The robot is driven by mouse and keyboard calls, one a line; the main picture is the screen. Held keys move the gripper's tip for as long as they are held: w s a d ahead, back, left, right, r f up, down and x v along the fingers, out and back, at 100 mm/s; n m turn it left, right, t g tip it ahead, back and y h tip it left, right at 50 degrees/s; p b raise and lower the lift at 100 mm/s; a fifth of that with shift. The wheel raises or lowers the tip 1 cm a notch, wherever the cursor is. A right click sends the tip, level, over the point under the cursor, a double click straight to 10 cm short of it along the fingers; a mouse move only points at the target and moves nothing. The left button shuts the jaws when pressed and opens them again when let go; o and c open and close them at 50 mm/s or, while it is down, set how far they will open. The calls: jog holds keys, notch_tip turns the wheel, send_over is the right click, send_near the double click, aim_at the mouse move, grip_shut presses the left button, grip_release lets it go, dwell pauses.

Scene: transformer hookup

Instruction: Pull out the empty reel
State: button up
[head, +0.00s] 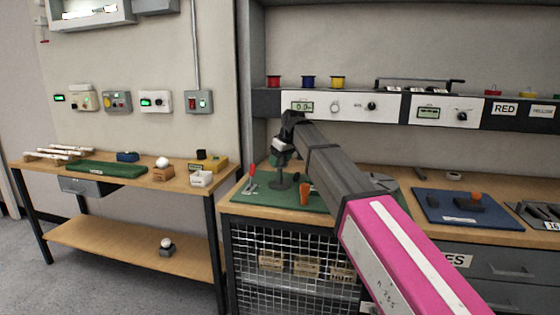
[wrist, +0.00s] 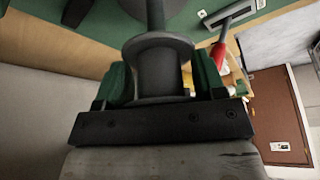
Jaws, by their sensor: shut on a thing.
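The empty reel (wrist: 160,68) is a bare grey spool with flanges, large in the middle of the wrist view. My gripper (wrist: 158,88) is shut on it, with one green-padded finger on each side. A dark post (wrist: 156,14) runs from the reel toward a round dark base at the top of that view. In the head view my gripper (head: 282,146) is over the green mat, at the top of the dark stand (head: 281,174). The reel is mostly hidden there by my gripper. I cannot tell whether the reel is still around the post.
A red-handled screwdriver (head: 252,172) and an orange-handled tool (head: 305,193) are by the stand on the green mat (head: 250,195). Red (head: 274,81), blue (head: 308,81) and yellow (head: 337,81) reels stand on the shelf above. A blue mat (head: 465,208) lies to the right.

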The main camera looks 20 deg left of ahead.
jog(key=shift+r, duration=0.1)
jog(key=shift+r, duration=2.4)
